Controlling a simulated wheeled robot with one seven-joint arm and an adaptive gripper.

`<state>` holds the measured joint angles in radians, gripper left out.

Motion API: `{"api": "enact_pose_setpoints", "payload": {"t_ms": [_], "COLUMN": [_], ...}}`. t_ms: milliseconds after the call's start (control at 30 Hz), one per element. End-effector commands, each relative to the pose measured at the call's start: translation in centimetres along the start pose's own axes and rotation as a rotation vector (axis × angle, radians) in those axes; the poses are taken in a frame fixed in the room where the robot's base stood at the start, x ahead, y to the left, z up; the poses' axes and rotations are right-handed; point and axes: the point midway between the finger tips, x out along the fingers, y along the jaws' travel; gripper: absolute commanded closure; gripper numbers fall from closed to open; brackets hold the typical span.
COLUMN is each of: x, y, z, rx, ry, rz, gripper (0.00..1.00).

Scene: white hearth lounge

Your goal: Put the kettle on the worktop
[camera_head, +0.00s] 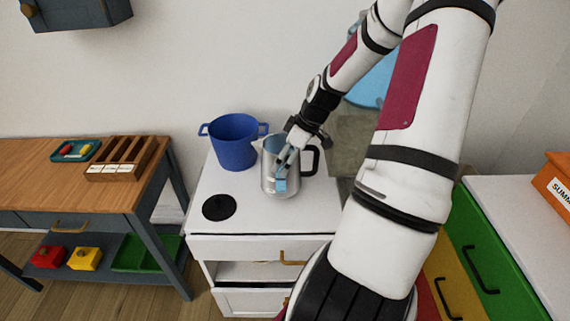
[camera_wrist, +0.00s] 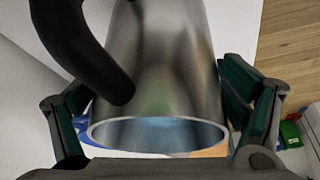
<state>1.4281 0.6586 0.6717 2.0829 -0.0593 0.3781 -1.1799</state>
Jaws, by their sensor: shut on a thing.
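The kettle (camera_head: 270,180) is a silver metal jug with a black handle on its right side. My gripper (camera_head: 286,162) comes down from above and is shut on the kettle. In the wrist view the kettle's metal body (camera_wrist: 165,70) fills the middle, with its open rim towards my wrist and its black handle at upper left. My fingers (camera_wrist: 160,115) lie on either side of it.
A blue pot (camera_head: 234,145) stands at the back left of the worktop, close to the kettle. A black round disc (camera_head: 219,207) lies at the front left. A wooden bench (camera_head: 100,195) is to the left, and coloured drawers (camera_head: 475,250) stand to the right.

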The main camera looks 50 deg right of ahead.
Motion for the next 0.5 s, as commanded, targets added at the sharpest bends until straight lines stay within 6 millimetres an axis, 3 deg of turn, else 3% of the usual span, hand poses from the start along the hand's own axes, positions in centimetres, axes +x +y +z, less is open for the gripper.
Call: {"api": "enact_pose_setpoints", "payload": {"t_ms": [500], "x": [3.2], "y": [0.1], "z": [1.2], "rx": [-0.002], "ry": [0.002], "rz": [0.003], "gripper": [0.71]}}
